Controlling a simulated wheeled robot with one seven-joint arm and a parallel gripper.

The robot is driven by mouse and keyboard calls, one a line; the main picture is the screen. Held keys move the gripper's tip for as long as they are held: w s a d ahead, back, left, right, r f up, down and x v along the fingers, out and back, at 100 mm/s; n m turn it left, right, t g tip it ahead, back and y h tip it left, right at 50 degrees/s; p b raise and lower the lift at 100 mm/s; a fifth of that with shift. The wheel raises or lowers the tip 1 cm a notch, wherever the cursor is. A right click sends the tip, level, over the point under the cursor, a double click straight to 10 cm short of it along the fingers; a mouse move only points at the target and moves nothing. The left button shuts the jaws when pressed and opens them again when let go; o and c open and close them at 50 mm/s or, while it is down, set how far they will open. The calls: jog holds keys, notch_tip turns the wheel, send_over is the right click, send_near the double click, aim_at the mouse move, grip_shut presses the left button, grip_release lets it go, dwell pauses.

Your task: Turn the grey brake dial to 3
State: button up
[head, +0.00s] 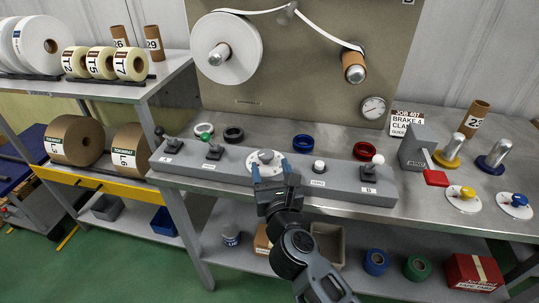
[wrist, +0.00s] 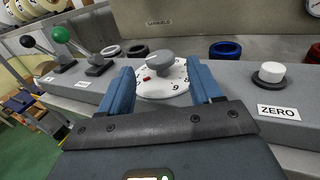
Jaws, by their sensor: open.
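The grey brake dial (head: 265,156) stands on a round white number plate on the grey control panel. In the wrist view the dial (wrist: 160,66) is a grey knob, with a small red mark at its near left. Numbers ring the white plate (wrist: 177,90), but most are too small or hidden to read surely, so the setting cannot be told. My gripper (head: 270,168) is open. In the wrist view its two blue fingers (wrist: 161,82) stand left and right of the dial, apart from the knob, with the knob showing between and beyond them.
On the panel are a black-knobbed lever (head: 159,133), a green-knobbed lever (head: 207,138), a white button (head: 319,166) labelled ZERO and a white-knobbed lever (head: 377,161). Blue (head: 303,143) and red (head: 365,151) rings lie behind. A job card (head: 406,122) reads BRAKE 4.

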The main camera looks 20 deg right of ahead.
aim_at(267, 159)
jog(key=x, duration=0.4)
jog(key=shift+w, duration=0.4)
jog(key=c, duration=0.9)
jog(key=shift+c, duration=0.2)
jog(key=shift+f+h+b, duration=0.1)
jog(key=shift+h+b, duration=0.2)
